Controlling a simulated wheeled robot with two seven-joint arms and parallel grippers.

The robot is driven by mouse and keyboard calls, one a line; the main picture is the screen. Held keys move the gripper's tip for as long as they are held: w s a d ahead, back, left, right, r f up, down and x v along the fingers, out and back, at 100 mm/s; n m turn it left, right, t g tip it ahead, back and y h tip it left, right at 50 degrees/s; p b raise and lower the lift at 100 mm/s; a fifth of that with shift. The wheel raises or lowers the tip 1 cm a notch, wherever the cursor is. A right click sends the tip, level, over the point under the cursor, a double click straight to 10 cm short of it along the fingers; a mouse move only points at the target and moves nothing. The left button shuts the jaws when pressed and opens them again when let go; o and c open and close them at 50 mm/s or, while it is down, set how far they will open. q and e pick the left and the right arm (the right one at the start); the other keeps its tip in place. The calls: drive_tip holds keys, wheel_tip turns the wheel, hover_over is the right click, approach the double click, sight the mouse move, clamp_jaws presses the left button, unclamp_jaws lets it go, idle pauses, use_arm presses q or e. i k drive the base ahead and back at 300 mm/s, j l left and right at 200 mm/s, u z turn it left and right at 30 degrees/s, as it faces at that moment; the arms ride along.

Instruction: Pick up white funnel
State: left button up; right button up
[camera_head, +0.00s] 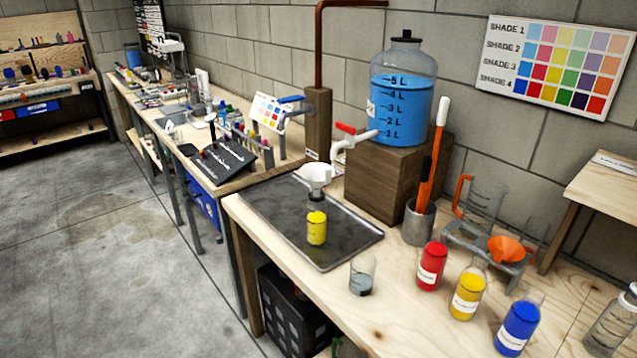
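The white funnel (316,178) sits upright at the mouth of a small bottle with yellow contents (316,228). That bottle stands on a dark metal tray (350,244) on the wooden table. The white spout of a tap with a red handle (346,129) is just above and to the right of the funnel. Neither of my grippers shows in the head view.
A large jug of blue liquid (403,95) stands on a wooden block (385,185) behind the tray. A cup with tools (418,222), a beaker (362,276) and red (431,265), yellow (467,294) and blue (519,326) bottles stand to the right. An orange funnel (506,248) sits in a rack.

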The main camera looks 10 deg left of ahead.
sight(317, 174)
drive_tip(key=z, duration=0.55)
drive_tip(key=j+z, duration=0.95)
drive_tip(key=z, duration=0.2)
drive_tip(key=k+j, duration=0.15)
drive_tip(key=j, duration=0.2)
drive_tip(key=k+j+z, duration=0.15)
drive_tip(key=j, duration=0.2)
drive_tip(key=k+j, duration=0.1)
drive_tip(key=j, duration=0.25)
drive_tip(key=k+j+z, duration=0.1)
drive_tip(key=j, duration=0.25)
drive_tip(key=k, duration=0.05)
